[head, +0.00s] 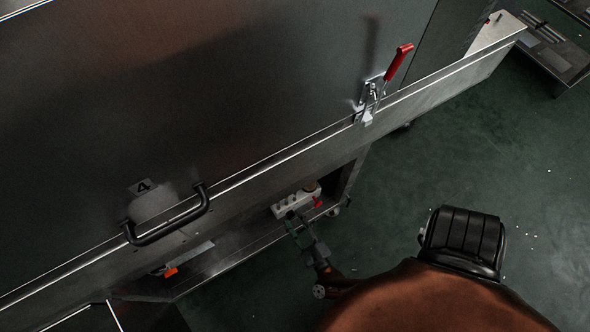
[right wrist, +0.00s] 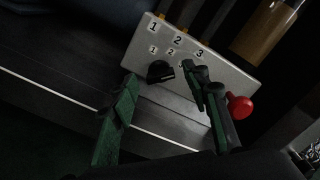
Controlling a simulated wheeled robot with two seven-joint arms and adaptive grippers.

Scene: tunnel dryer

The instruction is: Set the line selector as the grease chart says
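The line selector is a black knob (right wrist: 160,71) on the face of a pale grey box (right wrist: 190,62). The numbers 1, 2 and 3 run along the box's upper edge, with a smaller row nearer the knob; its last mark is partly hidden by a finger. I cannot tell clearly which number the knob points at. The box also shows low in the machine in the head view (head: 290,203). My right gripper (right wrist: 163,84) is open, its fingers on either side of the knob, contact unclear. It also shows in the head view (head: 292,216). My left gripper and the grease chart are not in view.
A red ball knob (right wrist: 240,107) stands close beside my right finger. An amber cylinder (right wrist: 264,33) is behind the box. A ledge with a black handle (head: 168,220) and a red-handled clamp (head: 398,62) runs above. The green floor (head: 480,150) is open at right.

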